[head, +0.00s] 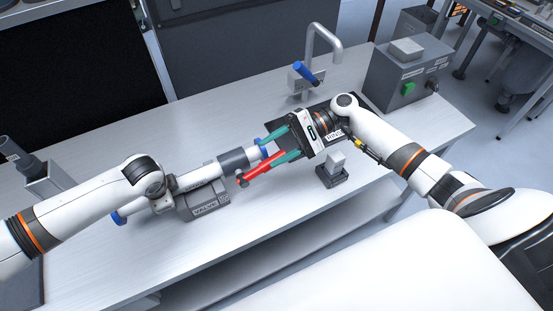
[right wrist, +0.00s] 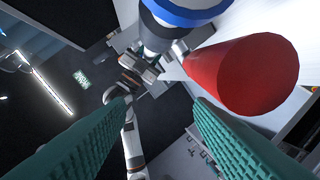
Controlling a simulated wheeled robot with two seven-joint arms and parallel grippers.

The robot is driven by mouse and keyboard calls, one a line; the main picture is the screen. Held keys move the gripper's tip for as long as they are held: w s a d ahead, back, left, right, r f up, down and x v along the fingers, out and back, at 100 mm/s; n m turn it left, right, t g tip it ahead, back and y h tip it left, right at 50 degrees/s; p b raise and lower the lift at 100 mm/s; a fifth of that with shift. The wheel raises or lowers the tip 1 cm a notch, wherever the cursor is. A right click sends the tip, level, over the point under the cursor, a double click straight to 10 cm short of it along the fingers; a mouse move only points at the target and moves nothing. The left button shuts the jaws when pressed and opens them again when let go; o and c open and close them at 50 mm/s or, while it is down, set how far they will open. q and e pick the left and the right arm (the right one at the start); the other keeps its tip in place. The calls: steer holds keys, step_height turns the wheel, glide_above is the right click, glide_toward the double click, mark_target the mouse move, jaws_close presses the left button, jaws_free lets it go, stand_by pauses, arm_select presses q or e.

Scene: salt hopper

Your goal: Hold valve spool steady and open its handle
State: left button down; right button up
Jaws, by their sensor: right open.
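The valve spool (head: 200,176) is a pale pipe with blue ends, lying on a grey block labelled VALVE (head: 208,207). Its red handle (head: 262,168) sticks out at the right end; it looms large in the right wrist view (right wrist: 245,75), beside the spool's blue ring (right wrist: 190,12). My right gripper (head: 266,152) is open, with teal fingers pointing at that end. In the right wrist view (right wrist: 163,102) the handle lies off the right fingertip, not between the fingers. My left gripper (head: 165,206) is at the spool's left part; its jaws are too unclear to read.
A tap with a blue lever (head: 306,73) stands at the back. A grey box with a green button (head: 405,85) is at the back right. A small block on a dark base (head: 333,175) stands below my right gripper. The table's front left (head: 120,265) is clear.

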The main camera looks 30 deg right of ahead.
steer(key=shift+s+r, duration=0.1)
steer(key=shift+r, duration=1.95)
